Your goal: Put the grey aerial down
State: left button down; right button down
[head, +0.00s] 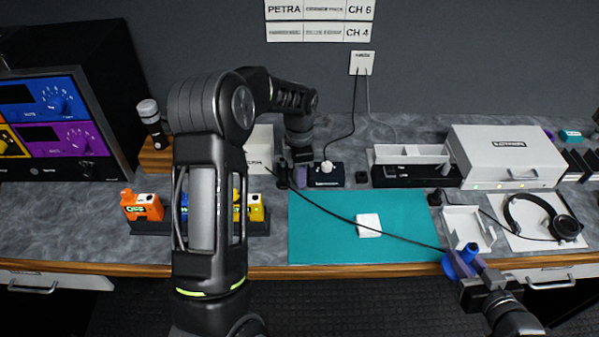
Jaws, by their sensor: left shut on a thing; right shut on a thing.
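My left gripper (296,179) points down at the back of the counter, just left of a small black box with a white knob (328,167). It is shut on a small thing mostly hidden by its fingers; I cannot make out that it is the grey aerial. A small grey upright piece (446,168) shows at the left front of the white case. My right gripper (467,267) is shut on a blue round-topped piece (468,251) at the counter's front edge, right of the teal mat (325,235).
A thin dark cable (400,237) crosses the mat toward the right gripper. A white square (368,225) lies on the mat. A white tray (487,243), headphones (565,226) and a white case (507,155) stand right. Orange (142,207) and yellow (256,208) packs stand left, partly behind my arm.

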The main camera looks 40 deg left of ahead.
pick_arm(q)
jog(key=shift+f+b, duration=0.4)
pick_arm(e)
jog(key=shift+f, duration=0.35)
pick_arm(q)
jog(key=c, duration=1.1)
grip_release()
jog(key=shift+f, duration=0.1)
pick_arm(e)
jog(key=shift+w, duration=0.1)
pick_arm(q)
jog(key=shift+d, duration=0.1)
pick_arm(e)
jog(key=shift+r, duration=0.15)
pick_arm(q)
jog(key=shift+r+p, duration=0.45)
pick_arm(e)
jog(key=shift+a+r, duration=0.1)
jog(key=shift+r, duration=0.15)
pick_arm(q)
jog(key=shift+r, duration=0.25)
pick_arm(e)
jog(key=shift+f, duration=0.2)
pick_arm(q)
notch_tip(320, 180, up, 12)
jog(key=shift+f+b, duration=0.15)
jog(key=shift+b, duration=0.85)
pick_arm(e)
jog(key=shift+f, duration=0.75)
